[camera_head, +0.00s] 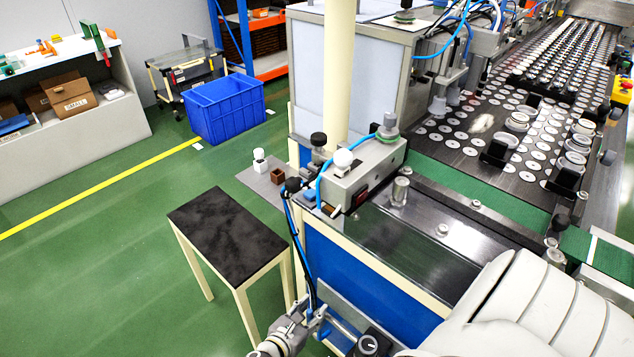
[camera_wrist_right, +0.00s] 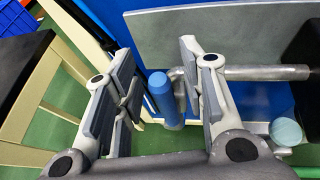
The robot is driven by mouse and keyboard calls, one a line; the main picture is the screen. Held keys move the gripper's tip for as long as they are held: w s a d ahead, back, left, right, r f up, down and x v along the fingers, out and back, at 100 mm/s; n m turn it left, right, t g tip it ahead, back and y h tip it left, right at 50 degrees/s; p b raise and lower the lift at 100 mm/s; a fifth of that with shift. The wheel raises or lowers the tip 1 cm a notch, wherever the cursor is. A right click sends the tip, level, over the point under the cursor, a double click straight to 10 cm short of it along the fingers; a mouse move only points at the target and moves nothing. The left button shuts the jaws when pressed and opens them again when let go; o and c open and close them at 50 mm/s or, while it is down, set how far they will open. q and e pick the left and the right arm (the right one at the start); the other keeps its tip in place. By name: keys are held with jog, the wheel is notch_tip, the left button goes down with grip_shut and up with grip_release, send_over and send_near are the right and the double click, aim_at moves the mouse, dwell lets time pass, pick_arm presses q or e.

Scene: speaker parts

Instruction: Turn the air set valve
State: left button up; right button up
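In the right wrist view, a blue upright cylinder (camera_wrist_right: 162,94) stands beside a grey metal pipe (camera_wrist_right: 255,73) with an elbow; it appears to be part of the air set valve. My right gripper (camera_wrist_right: 157,88) is open, with one finger to each side of the cylinder. There is a clear gap on the left and the right finger is closer; I cannot tell whether it touches. My left gripper is not in view.
A black-topped stool (camera_head: 228,236) stands left of the machine. A grey bracket plate (camera_wrist_right: 210,32) and a black block (camera_wrist_right: 304,48) sit close to the right finger. A blue bin (camera_head: 226,107) stands on the green floor farther back. Open floor lies to the left.

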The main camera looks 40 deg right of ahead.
jog(key=shift+a+r, duration=0.1)
jog(key=shift+a, duration=0.1)
jog(key=shift+s, duration=0.1)
jog(key=shift+c, duration=1.9)
grip_shut()
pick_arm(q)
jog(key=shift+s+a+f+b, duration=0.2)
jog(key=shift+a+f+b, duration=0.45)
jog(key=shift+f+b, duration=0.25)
pick_arm(e)
jog(key=s+m+t, duration=0.2)
jog(key=s, duration=0.1)
jog(key=s+f+m+h, duration=0.1)
jog(key=m, duration=0.1)
jog(key=shift+s+d+f+t, duration=0.1)
jog(key=shift+s+d+t, duration=0.2)
jog(key=shift+t, duration=0.1)
